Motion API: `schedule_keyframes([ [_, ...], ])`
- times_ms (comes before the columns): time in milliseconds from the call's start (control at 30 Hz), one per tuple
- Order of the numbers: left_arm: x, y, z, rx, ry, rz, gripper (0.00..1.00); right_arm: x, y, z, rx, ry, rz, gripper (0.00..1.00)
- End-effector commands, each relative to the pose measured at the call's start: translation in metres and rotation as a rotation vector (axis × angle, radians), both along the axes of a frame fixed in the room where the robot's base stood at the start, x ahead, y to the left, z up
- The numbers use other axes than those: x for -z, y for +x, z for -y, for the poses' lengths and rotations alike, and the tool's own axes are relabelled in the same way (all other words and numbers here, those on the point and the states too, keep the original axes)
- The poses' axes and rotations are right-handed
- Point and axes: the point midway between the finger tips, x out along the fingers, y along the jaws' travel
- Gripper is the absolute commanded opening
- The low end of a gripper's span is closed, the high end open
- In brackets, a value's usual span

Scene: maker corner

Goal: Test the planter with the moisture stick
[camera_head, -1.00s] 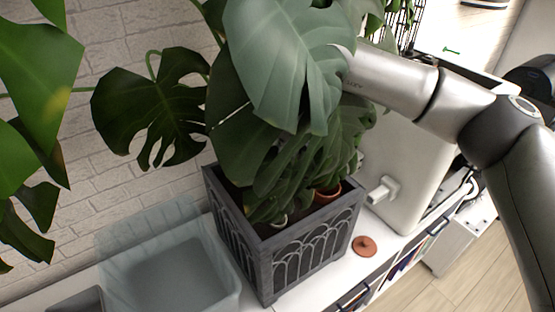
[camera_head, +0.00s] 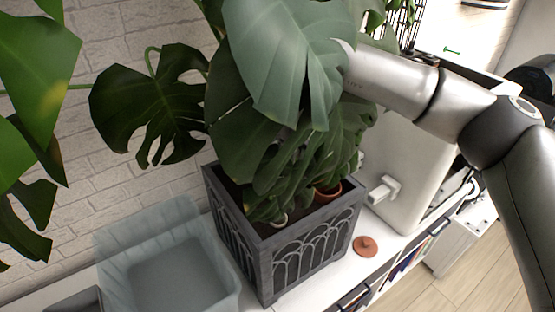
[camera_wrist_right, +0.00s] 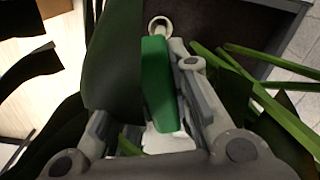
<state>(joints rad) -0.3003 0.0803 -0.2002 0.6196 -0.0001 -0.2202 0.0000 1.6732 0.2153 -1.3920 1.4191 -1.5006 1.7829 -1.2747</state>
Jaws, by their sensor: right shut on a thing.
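The planter (camera_head: 305,247) is a dark grey square box with arched relief on its sides, standing upright on a white surface in the head view. Large monstera leaves cover much of its opening. My right arm enters from the right, and its gripper is hidden behind the leaves there. In the right wrist view my right gripper (camera_wrist_right: 163,58) is shut on a green stick-like thing (camera_wrist_right: 157,85), apparently the moisture stick. A leaf covers its left finger, and the stick's far end is unclear. My left gripper is not in view.
A translucent bin (camera_head: 175,270) stands left of the planter. A pale box-like panel (camera_head: 405,180) stands behind. Leaves crowd my right gripper.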

Motion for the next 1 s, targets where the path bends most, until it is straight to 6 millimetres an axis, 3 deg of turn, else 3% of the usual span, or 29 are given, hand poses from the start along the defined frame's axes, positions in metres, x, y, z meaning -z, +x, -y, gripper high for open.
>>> schedule_keyframes([
  [1000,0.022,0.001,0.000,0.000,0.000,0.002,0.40,0.027,0.000,0.000,0.000,0.000,0.000,0.00],
])
